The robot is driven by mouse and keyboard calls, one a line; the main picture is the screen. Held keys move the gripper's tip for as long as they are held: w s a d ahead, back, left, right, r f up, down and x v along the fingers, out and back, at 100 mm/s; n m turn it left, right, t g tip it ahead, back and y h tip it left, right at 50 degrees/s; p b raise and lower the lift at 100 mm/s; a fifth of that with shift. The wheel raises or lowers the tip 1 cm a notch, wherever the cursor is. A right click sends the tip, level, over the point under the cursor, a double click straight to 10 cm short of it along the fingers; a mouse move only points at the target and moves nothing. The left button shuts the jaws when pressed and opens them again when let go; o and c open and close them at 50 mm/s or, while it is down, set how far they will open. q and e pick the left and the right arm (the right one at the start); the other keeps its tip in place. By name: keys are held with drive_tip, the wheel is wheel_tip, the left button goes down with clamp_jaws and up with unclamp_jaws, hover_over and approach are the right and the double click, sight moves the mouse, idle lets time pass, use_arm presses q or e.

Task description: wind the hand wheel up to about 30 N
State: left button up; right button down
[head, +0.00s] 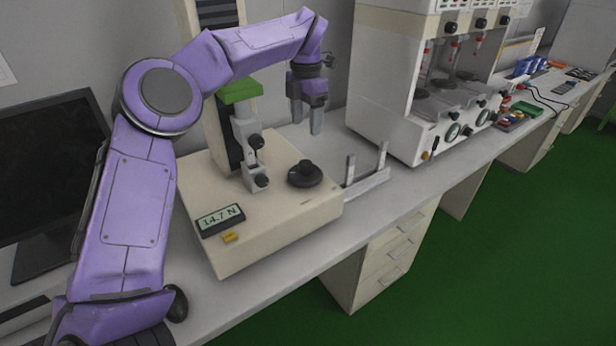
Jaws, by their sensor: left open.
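A cream force tester stands on the bench; its base (262,222) carries a small display (221,219) that reads 14.7 N. A black hand wheel (304,175) with a raised knob sits on top of the base, towards its right side. My left gripper (306,122) is open and empty, fingers pointing down. In the picture it is above the hand wheel and apart from it. My right gripper is not in view.
A grey bracket with two uprights (368,187) stands right of the base. A large white machine (392,92) is behind it. The bench's front strip is mostly clear.

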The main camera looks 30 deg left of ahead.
sight(306, 163)
use_arm(q)
wheel_tip(306, 163, down, 12)
drive_tip(key=shift+s+f+b, duration=0.1)
drive_tip(key=shift+s+b, duration=0.05)
drive_tip(key=shift+b, duration=0.4)
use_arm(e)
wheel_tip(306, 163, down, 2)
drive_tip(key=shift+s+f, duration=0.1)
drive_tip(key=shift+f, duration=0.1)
